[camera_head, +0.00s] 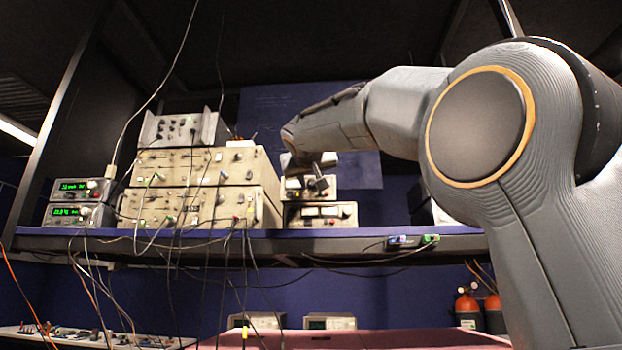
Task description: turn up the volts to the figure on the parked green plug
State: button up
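A green plug (430,239) sits on the front edge of the shelf, beside a blue-white plug (396,242). Any figure on it is too small to read. Two stacked supplies with green digits stand at the left, an upper one (62,195) and a lower one (48,218). Their digits and knob labels are too small to read surely. A unit with two meters (345,215) stands right of centre; its scales are unreadable. My gripper (316,178) is in front of the instruments above that unit. It is small and partly merged with them, so its opening is unclear.
Wide beige instruments (200,203) are stacked on the shelf (300,245), with a grey box on top. Many loose cables hang in front of them and over the shelf edge. Orange bottles (467,306) stand below at the right. My arm covers the right side.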

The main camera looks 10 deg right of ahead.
grip_shut()
jog(key=shift+b, duration=0.35)
